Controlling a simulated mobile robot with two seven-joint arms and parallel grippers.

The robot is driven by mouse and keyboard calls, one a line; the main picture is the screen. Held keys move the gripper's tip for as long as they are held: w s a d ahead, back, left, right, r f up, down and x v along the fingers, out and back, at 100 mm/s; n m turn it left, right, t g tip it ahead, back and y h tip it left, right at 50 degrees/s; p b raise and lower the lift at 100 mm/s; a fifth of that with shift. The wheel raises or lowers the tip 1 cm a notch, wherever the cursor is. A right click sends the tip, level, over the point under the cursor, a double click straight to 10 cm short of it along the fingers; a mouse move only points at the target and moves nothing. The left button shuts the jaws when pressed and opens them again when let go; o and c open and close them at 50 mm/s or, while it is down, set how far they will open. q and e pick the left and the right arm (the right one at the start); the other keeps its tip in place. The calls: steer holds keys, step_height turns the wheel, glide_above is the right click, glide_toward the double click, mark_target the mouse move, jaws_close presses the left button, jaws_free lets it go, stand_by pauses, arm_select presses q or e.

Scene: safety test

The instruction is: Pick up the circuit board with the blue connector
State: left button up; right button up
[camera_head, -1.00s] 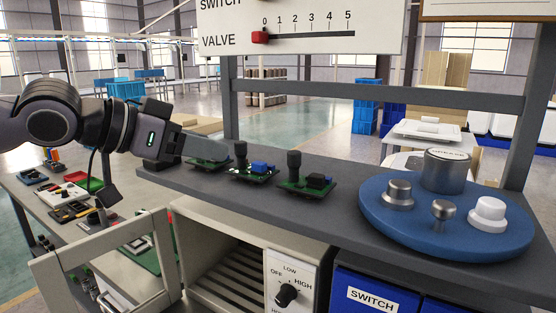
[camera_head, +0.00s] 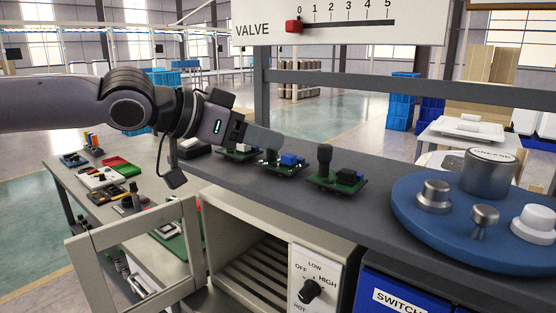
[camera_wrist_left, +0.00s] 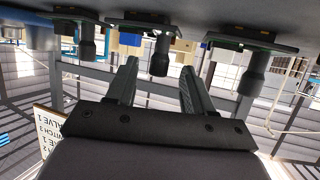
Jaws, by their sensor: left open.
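The circuit board with the blue connector (camera_head: 287,160) is the middle of three green boards on the grey shelf; it carries a black upright knob. The boards to its left (camera_head: 238,154) and right (camera_head: 337,183) have similar knobs and black parts. Contact cannot be told. My right gripper is not visible.
A blue round tray (camera_head: 415,220) with metal and white knobs stands right on the shelf (camera_head: 385,238). A grey frame bar (camera_head: 400,85) runs behind the boards. Below are an open-doored oven (camera_head: 300,225) with a dial and a blue SWITCH box (camera_head: 405,295). A cluttered table stands left.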

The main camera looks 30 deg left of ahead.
mark_target(278, 158)
arm_select(q)
steer(key=shift+r+b+x, duration=0.1)
steer(key=shift+b+x, duration=0.15)
steer(key=shift+x, duration=0.8)
steer(key=shift+r+b+x, duration=0.15)
steer(key=shift+b+x, duration=0.1)
steer(key=shift+x, duration=0.8)
steer(key=shift+d, duration=0.15)
jaws_close()
